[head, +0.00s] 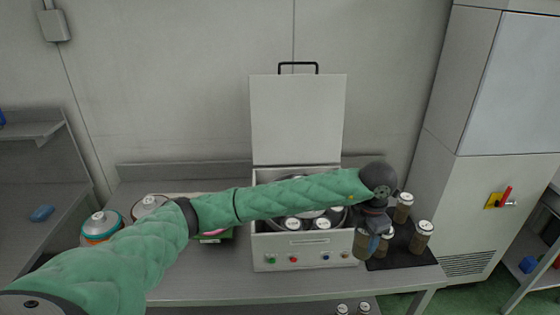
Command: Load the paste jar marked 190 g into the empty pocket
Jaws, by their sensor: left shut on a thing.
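My left arm in its green sleeve reaches across the machine from the left. My left gripper (372,238) points down at the machine's right front corner and is shut on an olive-brown jar (361,244), partly hidden by the fingers. Other paste jars with pale lids stand on a dark mat (390,263): a back jar (403,208), a right jar (421,238) and a jar close to the gripper (386,243). The open machine (300,246) holds a round rotor with white-lidded jars (292,224) in it. My arm hides much of the rotor; I cannot make out the empty pocket or any weight marks.
The machine's lid (298,120) stands open at the back. Tins (101,227) stand on the left of the steel bench (215,283). A tall cabinet (485,150) rises at the right. Small jars (342,308) are below the bench's front edge.

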